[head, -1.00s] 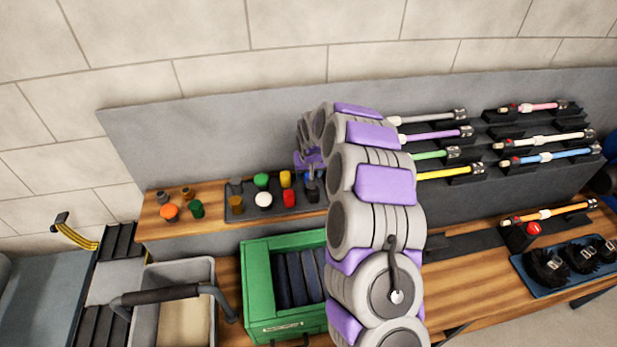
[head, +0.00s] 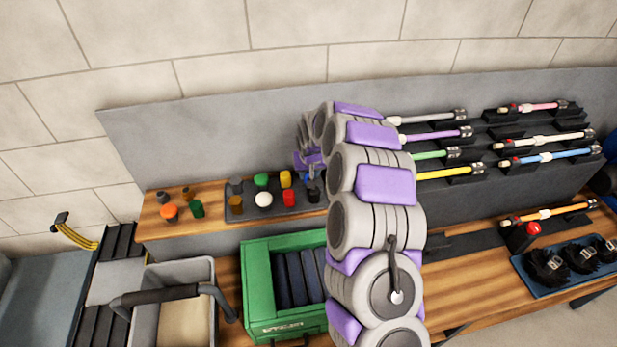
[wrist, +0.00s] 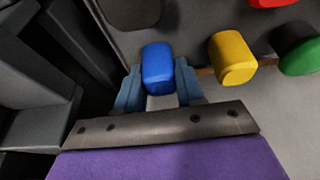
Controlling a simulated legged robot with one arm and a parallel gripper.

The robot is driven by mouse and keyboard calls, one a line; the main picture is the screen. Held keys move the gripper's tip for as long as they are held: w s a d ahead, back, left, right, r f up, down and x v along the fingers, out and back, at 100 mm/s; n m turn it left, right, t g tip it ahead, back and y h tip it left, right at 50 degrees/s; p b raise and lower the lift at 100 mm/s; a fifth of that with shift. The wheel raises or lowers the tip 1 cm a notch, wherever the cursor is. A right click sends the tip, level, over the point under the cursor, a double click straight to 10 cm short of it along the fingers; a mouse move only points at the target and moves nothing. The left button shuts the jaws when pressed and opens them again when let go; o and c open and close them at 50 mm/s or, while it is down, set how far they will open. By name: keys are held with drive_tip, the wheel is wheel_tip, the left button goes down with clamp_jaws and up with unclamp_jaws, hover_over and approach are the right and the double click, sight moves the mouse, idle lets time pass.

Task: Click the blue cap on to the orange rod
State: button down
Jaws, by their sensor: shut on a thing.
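The blue cap (wrist: 158,66) sits between the two fingers of my gripper (wrist: 158,92) in the wrist view, and the gripper is shut on it.
The dark tray (head: 246,214) holds green, yellow, white and red caps close to my gripper; a yellow cap (wrist: 232,58) is just right of it. More rods lie on black racks at the right.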

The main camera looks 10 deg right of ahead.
drive_tip(key=shift+r+p, duration=0.75)
drive_tip(key=shift+r, duration=2.3)
